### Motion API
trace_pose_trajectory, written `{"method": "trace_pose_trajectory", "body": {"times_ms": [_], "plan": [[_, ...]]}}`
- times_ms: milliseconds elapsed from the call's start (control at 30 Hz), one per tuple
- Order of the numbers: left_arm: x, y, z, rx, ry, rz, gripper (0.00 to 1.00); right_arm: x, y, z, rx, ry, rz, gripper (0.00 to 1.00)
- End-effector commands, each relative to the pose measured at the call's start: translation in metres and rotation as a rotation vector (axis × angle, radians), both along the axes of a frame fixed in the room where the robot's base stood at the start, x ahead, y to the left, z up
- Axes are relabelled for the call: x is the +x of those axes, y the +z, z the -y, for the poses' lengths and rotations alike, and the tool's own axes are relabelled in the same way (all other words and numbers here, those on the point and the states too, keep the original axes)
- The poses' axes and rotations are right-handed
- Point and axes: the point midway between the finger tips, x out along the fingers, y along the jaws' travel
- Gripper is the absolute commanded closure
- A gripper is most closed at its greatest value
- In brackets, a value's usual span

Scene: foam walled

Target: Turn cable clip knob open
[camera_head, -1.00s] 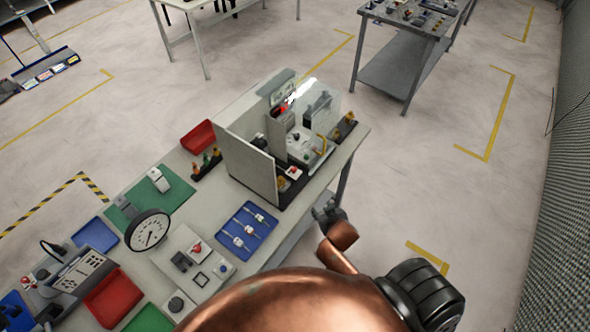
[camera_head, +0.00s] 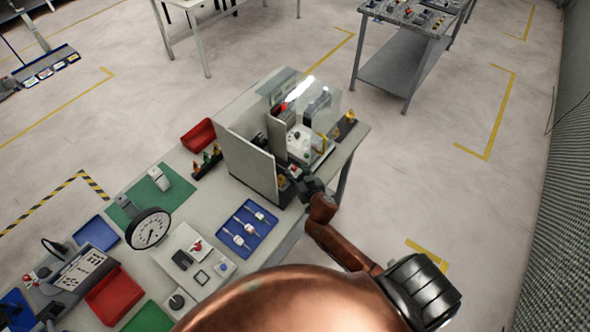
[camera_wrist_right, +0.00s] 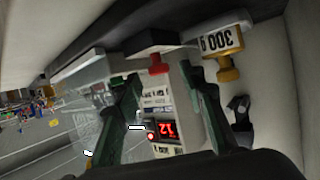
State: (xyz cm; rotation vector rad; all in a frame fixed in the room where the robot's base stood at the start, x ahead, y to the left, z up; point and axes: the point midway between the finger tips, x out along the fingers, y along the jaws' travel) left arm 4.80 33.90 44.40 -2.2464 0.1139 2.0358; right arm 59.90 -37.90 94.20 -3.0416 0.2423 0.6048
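My right gripper (camera_head: 303,184) is at the open front of a walled box (camera_head: 251,168) on the workbench. In the right wrist view the gripper (camera_wrist_right: 165,108) has its two dark green fingers apart, with nothing held between them. A red knob (camera_wrist_right: 158,66) under a dark block shows ahead, between the finger directions; I see no contact. I cannot tell for sure which part is the cable clip knob. My left gripper is not in view.
A red-lit display (camera_wrist_right: 165,131) and a clear panel (camera_wrist_right: 90,105) are close by. The box's grey walls leave narrow room. A blue tray (camera_head: 248,232) with several small parts and a dial gauge (camera_head: 149,229) stand on the bench.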

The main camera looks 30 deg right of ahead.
Motion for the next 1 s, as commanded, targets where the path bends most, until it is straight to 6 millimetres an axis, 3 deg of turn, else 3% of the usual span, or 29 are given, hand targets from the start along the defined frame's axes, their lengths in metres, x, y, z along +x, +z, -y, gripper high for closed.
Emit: {"method": "trace_pose_trajectory", "body": {"times_ms": [167,467,1000], "plan": [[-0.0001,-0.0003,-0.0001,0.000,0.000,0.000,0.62,0.0136,-0.0057,0.0023,0.000,0.000,-0.001,0.63],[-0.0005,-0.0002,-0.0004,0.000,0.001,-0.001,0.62,0.0152,-0.0067,0.0026,0.000,0.000,-0.001,0.63],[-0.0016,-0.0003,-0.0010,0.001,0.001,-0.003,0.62,0.0149,-0.0067,0.0026,0.000,0.000,-0.001,1.00]]}}
